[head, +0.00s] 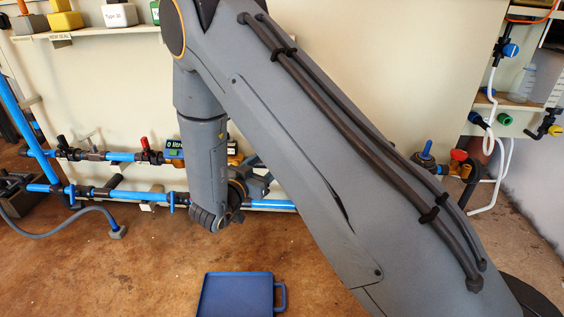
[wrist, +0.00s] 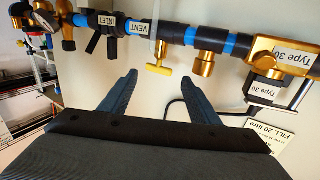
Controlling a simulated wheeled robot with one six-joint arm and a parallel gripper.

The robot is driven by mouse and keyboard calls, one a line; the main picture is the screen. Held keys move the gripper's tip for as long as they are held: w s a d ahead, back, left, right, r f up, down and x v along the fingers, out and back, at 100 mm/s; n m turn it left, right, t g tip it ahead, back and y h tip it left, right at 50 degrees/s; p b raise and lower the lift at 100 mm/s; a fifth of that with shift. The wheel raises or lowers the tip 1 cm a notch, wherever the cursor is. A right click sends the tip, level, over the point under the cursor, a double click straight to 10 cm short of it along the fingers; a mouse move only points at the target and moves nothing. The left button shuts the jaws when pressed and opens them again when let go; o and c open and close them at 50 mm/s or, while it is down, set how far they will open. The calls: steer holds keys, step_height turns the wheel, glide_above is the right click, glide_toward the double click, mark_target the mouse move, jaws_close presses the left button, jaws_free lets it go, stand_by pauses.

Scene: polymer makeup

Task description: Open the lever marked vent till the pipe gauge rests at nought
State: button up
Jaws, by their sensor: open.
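In the wrist view a VENT label (wrist: 137,28) sits on the dark and blue pipe run (wrist: 176,30). An INLET label (wrist: 108,20) is to the left of VENT. In the head view my arm hides much of the pipe run, and my fingers are not clear.
In the head view a display reading "0 litre" (head: 174,143) stands by a red-handled valve (head: 144,144). A blue tray (head: 235,295) lies on the brown surface below. In the wrist view, brass parts marked "Type 30" (wrist: 294,57) are at right, above a "FILL 20 litre" card (wrist: 268,143).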

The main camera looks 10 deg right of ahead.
steer(key=b+x, duration=0.4)
steer(key=x, duration=0.3)
steer(key=shift+d, duration=0.3)
steer(key=shift+w+f, duration=0.15)
